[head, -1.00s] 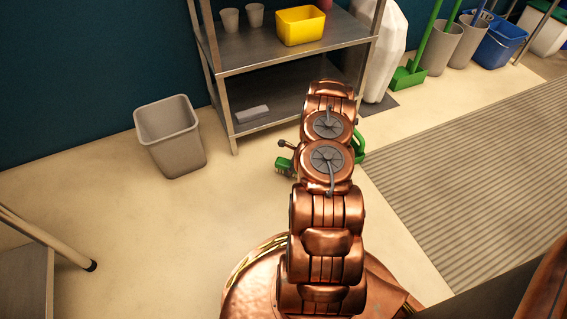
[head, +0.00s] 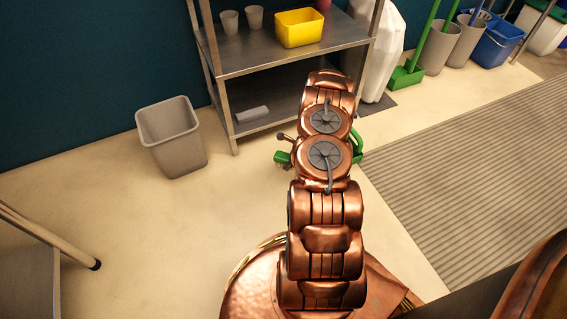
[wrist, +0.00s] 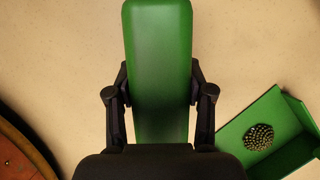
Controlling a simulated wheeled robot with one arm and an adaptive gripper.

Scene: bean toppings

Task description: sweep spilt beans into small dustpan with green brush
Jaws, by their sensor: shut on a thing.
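My gripper (wrist: 160,95) is shut on the green brush (wrist: 158,40), one black finger on each side of it, in the wrist view. In the head view my arm hides the gripper and most of the brush; a green end (head: 282,157) shows left of the arm. The small green dustpan (wrist: 236,130) lies on the floor, right of the gripper in the wrist view and apart from the brush. A heap of dark beans (wrist: 259,137) is inside it. In the head view part of the dustpan (head: 357,147) shows right of my arm. I see no beans on the visible floor.
A metal shelf (head: 290,52) stands ahead, with a yellow bin (head: 299,28) on it. A grey waste bin (head: 172,135) stands to its left. A ribbed mat (head: 470,180) covers the floor at right. The floor between the waste bin and my arm is clear.

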